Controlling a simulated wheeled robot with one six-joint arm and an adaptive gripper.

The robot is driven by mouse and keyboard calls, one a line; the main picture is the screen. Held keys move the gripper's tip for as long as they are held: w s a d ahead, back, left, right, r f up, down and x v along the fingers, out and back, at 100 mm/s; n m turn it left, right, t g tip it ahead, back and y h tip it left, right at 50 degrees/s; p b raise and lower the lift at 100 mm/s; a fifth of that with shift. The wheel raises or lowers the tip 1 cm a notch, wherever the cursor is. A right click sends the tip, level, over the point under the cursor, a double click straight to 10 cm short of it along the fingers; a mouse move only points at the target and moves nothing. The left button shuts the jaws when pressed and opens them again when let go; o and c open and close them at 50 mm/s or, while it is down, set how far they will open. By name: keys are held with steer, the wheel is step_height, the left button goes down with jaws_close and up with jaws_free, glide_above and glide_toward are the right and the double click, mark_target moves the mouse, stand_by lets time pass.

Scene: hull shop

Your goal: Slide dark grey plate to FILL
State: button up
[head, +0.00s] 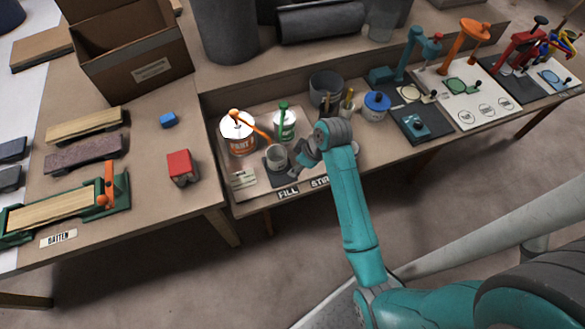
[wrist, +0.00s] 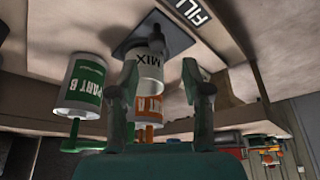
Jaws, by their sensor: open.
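The dark grey plate (head: 273,176) lies on the bench behind the white FILL label (head: 288,191). A light grey cup (head: 277,157) stands on it, and the wrist view shows the cup marked MIX (wrist: 150,62). In the wrist view, which looks upside down, the plate (wrist: 128,28) has a dark upright knob (wrist: 156,40) near the cup. My gripper (head: 302,160) is just right of the plate and cup in the head view. Its fingers (wrist: 160,68) are apart, with cup and knob beyond them in the wrist view. I cannot tell whether they touch anything.
An orange-labelled can with an orange pump (head: 240,137) and a green-labelled can with a green pump (head: 284,124) stand behind the plate. A STIR label, partly hidden, is right of FILL. A grey pot (head: 326,89) and blue-lidded tin (head: 376,106) stand farther back.

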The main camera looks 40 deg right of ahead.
steer(key=v, duration=0.6)
steer(key=shift+a+f, duration=0.1)
stand_by(0.4)
steer(key=s+a+f+m+t+h, duration=0.1)
steer(key=s+a+f+m+t, duration=0.1)
steer(key=s+a+f, duration=0.35)
steer(key=s+a+f+m+t+h, duration=0.1)
steer(key=s+a+f+m+t, duration=0.15)
steer(key=s, duration=0.55)
steer(key=s+a+r+t, duration=0.2)
steer(key=s+r+t, duration=0.1)
steer(key=s+r, duration=0.5)
steer(key=s+a+r+m+t, duration=0.1)
steer(key=s+a+r+t, duration=0.1)
steer(key=s+r, duration=0.7)
steer(key=shift+s+r+t, duration=0.35)
steer(key=shift+s+t, duration=0.3)
